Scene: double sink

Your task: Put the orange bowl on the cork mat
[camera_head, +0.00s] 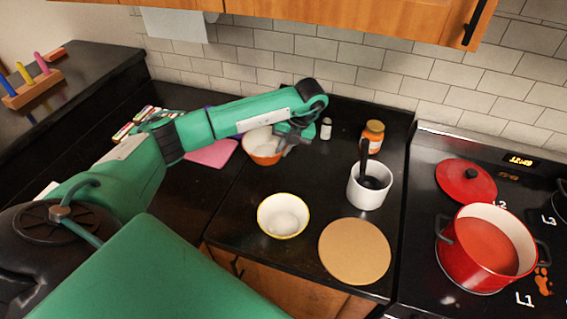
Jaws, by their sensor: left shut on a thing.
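The orange bowl (263,159), orange outside and white inside, is on or just above the black counter near the back wall; I cannot tell whether it touches the counter. My left gripper (284,146) reaches over it from above and is shut on its right rim. My forearm crosses in front of the bowl's back edge and hides part of it. The round cork mat (354,251) lies flat and bare at the front right of the counter. My right gripper is not in view.
A yellow-rimmed bowl (283,216) stands between the orange bowl and the mat. A white crock (369,187) with a dark utensil stands behind the mat. An orange-lidded jar (372,136) and small shaker (326,128) are near the wall. A red pot (485,249) sits on the stove.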

